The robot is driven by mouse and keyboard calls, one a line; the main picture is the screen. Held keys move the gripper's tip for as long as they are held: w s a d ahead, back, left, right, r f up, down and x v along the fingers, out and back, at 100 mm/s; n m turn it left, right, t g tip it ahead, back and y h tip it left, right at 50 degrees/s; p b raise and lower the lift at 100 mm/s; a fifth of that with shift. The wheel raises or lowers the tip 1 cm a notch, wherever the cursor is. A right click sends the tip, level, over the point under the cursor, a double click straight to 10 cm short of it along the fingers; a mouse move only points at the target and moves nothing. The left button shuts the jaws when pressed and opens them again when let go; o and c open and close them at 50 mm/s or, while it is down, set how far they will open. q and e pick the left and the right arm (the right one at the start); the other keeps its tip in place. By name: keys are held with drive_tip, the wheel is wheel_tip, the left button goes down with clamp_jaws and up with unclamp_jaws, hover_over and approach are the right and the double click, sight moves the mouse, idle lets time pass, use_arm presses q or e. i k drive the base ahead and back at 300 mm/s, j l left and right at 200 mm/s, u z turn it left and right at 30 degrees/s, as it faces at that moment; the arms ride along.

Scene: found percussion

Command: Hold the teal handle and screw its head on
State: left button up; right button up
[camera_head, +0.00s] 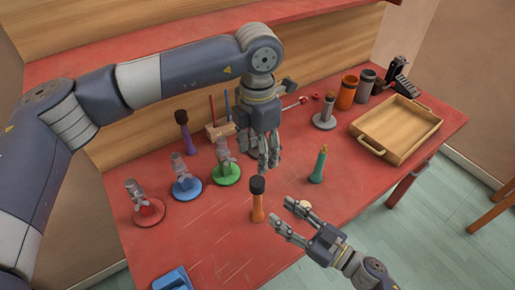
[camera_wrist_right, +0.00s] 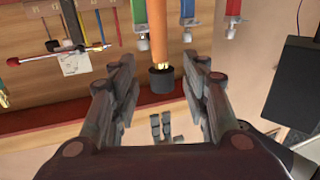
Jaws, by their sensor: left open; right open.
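The teal handle (camera_head: 318,167) stands upright on the red table, right of centre, with a yellowish tip and no head on it. An orange handle (camera_head: 257,206) with a black head (camera_head: 257,185) stands upright nearer the front. In the right wrist view this orange handle (camera_wrist_right: 162,30) appears upside down beyond my fingertips, with gold thread showing above its black head (camera_wrist_right: 162,82). My right gripper (camera_head: 281,228) is open and empty, just right of the orange handle. My left gripper (camera_head: 268,164) is open and empty, pointing down, left of the teal handle.
Grey clamps stand on red (camera_head: 149,212), blue (camera_head: 186,190) and green (camera_head: 226,176) bases at left. Behind are a purple handle (camera_head: 188,143) and a tool rack (camera_head: 218,132). A cream disc (camera_head: 304,204) lies near my right fingers. A wooden tray (camera_head: 375,145) and cups (camera_head: 347,93) are at right.

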sight(317, 176)
drive_tip(key=k+l, duration=0.25)
drive_tip(key=l, duration=0.15)
drive_tip(key=k+l, duration=0.25)
drive_tip(key=l, duration=0.2)
drive_tip(key=k+l, duration=0.25)
drive_tip(key=l, duration=0.15)
drive_tip(key=k+l, duration=0.25)
drive_tip(key=l, duration=0.2)
